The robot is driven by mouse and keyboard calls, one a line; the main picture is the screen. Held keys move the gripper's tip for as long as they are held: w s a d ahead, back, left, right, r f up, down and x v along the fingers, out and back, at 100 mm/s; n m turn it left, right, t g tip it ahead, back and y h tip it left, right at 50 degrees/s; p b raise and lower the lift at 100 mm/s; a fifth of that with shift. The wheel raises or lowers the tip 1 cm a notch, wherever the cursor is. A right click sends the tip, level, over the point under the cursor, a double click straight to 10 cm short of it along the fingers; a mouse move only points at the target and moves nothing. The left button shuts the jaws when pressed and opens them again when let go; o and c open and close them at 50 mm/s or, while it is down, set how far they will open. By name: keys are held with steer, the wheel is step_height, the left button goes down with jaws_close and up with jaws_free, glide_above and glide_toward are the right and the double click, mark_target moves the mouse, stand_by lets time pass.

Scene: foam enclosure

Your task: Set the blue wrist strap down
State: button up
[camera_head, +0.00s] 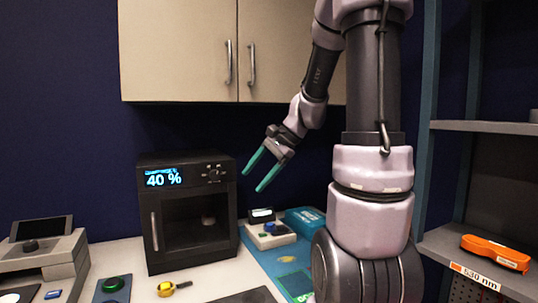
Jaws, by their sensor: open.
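My gripper (252,181) is raised above the counter, in front of the wall and just right of the black oven-like box. Its two teal fingers are spread apart with nothing between them. Below it, a small blue item (269,227) lies on a pale device (262,236) on the blue mat (258,256). It may be the blue wrist strap, but it is too small to tell. My gripper is well clear of it and touches nothing.
The black box (160,235) with a "40 %" display stands left of the mat. A yellow item (166,289) lies in front. Cabinets (180,50) hang above; shelves (485,127) stand right.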

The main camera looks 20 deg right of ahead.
steer(key=s+a+r+n+t+h, duration=0.1)
steer(key=s+r+n+h, duration=0.1)
steer(key=s+r+n, duration=0.2)
steer(key=s+a+r+n+t+h, duration=0.1)
steer(key=s+r+n, duration=0.3)
steer(key=s, duration=0.6)
steer(key=shift+s+a+r+n+t+h, duration=0.25)
steer(key=shift+s+a+n+t+h, duration=0.2)
steer(key=shift+t+h, duration=0.2)
stand_by(0.7)
